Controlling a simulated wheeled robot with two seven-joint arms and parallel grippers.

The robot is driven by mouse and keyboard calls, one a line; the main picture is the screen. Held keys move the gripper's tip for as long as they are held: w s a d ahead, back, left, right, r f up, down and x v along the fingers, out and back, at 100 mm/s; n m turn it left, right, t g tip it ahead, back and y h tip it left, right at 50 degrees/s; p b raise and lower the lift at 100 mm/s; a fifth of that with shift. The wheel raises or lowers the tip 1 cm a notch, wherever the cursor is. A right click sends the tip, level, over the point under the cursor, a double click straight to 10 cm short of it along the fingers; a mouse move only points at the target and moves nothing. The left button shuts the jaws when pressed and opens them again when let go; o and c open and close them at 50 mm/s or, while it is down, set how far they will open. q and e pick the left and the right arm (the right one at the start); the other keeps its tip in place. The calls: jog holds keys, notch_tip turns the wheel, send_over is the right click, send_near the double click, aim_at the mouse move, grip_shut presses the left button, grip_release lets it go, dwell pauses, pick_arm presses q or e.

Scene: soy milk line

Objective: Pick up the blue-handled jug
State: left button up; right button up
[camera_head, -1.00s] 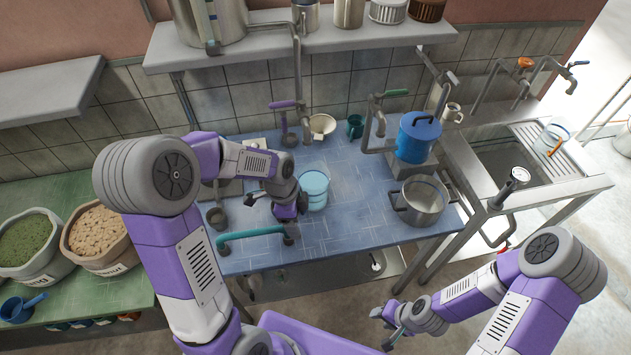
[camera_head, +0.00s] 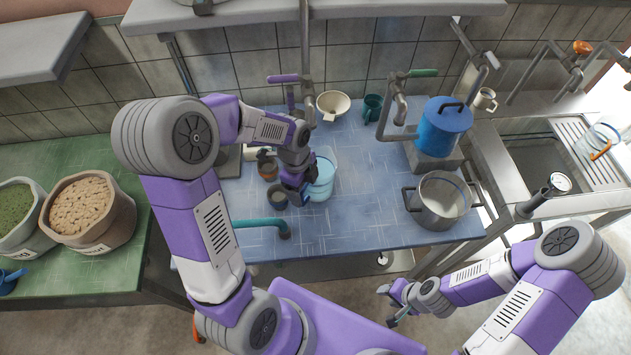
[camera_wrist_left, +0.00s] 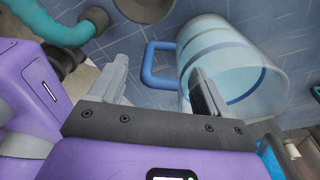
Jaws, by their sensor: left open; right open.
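The blue-handled jug (camera_head: 323,176) is a clear, light-blue-tinted vessel upright on the blue tiled table. In the left wrist view the jug (camera_wrist_left: 228,62) fills the upper right, and its blue handle (camera_wrist_left: 147,64) points left. My left gripper (camera_head: 298,193) is open at the jug's left side. In the left wrist view its fingers (camera_wrist_left: 160,84) are apart, with the handle ahead between them. The right finger overlaps the jug's wall in the picture; I cannot tell if they touch. My right gripper (camera_head: 392,305) is open and empty, low in front of the table.
A teal pipe (camera_head: 262,224) and a small dark cup (camera_head: 277,196) are near my left gripper. A steel pot (camera_head: 440,203) stands right on the table, a blue pot (camera_head: 443,128) behind it. An orange-handled jug (camera_head: 600,139) is by the sink. The table between jug and steel pot is clear.

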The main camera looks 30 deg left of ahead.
pick_arm(q)
jog(key=shift+f, duration=0.1)
jog(key=shift+c, duration=0.2)
grip_shut()
dwell(0.5)
